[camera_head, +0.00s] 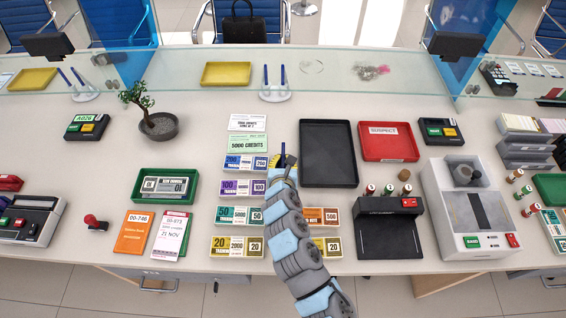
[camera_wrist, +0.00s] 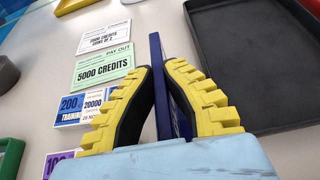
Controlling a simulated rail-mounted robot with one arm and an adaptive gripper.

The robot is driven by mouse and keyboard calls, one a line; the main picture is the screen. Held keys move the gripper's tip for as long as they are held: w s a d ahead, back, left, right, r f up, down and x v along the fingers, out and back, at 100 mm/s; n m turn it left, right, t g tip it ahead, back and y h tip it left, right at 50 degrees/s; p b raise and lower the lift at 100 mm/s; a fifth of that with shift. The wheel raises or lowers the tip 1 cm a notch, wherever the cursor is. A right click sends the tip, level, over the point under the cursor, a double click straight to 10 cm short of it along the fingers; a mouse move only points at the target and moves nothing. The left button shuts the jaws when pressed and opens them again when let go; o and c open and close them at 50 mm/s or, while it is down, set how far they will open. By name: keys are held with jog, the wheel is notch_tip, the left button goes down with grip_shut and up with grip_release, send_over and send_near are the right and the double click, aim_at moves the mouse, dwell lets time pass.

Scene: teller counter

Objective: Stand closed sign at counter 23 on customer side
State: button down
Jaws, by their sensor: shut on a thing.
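My gripper (camera_head: 284,160) is over the counter's middle, between the stacks of notes and the black tray. In the wrist view its yellow ribbed fingers (camera_wrist: 160,98) are shut on a thin dark blue panel (camera_wrist: 159,70), seen edge-on. The customer side of the counter (camera_head: 335,76) lies behind the glass screen (camera_head: 355,68). No counter number 23 is readable in either view.
A black tray (camera_head: 328,123) lies right of my gripper, a red tray (camera_head: 390,155) beyond it. A bonsai (camera_head: 158,125) stands left.

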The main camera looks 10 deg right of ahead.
jog(key=shift+f, duration=0.4)
jog(key=shift+f, duration=0.2)
jog(key=c, duration=1.2)
grip_release()
jog(key=shift+c, duration=0.2)
jog(key=shift+r, duration=0.15)
